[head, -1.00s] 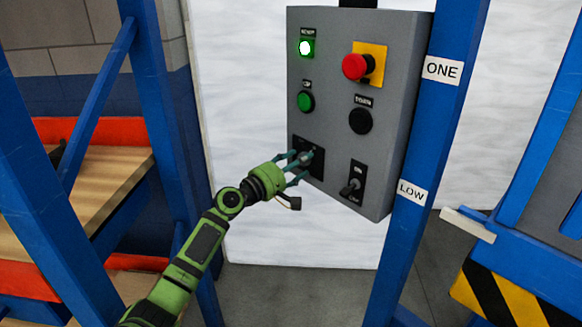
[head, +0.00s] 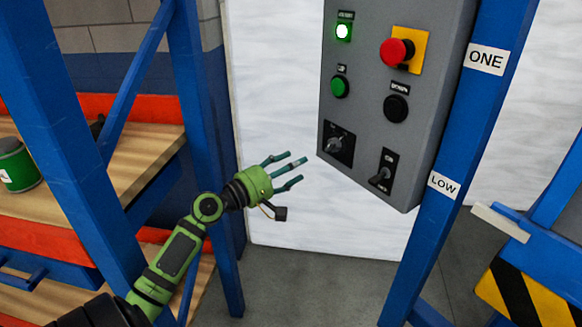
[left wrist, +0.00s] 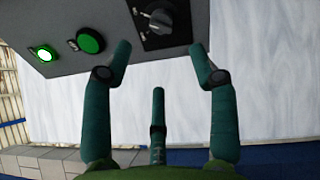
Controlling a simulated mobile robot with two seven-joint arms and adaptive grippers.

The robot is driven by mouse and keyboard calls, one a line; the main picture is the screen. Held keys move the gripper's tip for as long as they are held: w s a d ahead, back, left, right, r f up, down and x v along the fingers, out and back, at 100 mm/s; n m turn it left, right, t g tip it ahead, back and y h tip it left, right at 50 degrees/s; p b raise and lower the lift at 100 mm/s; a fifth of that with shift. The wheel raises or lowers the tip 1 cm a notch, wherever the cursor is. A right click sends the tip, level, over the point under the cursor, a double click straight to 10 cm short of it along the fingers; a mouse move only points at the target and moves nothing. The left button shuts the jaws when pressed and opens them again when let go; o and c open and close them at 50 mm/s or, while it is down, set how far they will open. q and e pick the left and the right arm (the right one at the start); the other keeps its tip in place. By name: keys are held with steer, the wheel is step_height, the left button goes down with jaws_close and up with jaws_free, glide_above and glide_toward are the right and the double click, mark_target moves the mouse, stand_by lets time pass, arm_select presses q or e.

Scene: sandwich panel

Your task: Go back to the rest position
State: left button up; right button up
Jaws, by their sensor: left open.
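My left gripper (head: 290,172) is green with teal fingers. It is open and empty, in front of the white wall, to the left of and a little below the control panel. The grey control panel (head: 372,160) has a lit green lamp (head: 343,31), a green button (head: 340,86), a red emergency button (head: 396,52), a black button (head: 396,107), a rotary selector (head: 335,145) and a toggle switch (head: 380,176). In the left wrist view the selector (left wrist: 158,17) shows beyond the spread fingers, apart from them. My right gripper is not in view.
A blue post (head: 455,150) with labels stands right of the panel. Blue racking with a wooden shelf (head: 140,150) and a green can (head: 16,165) stands at the left, close to my arm. A yellow and black striped block (head: 520,292) is at lower right.

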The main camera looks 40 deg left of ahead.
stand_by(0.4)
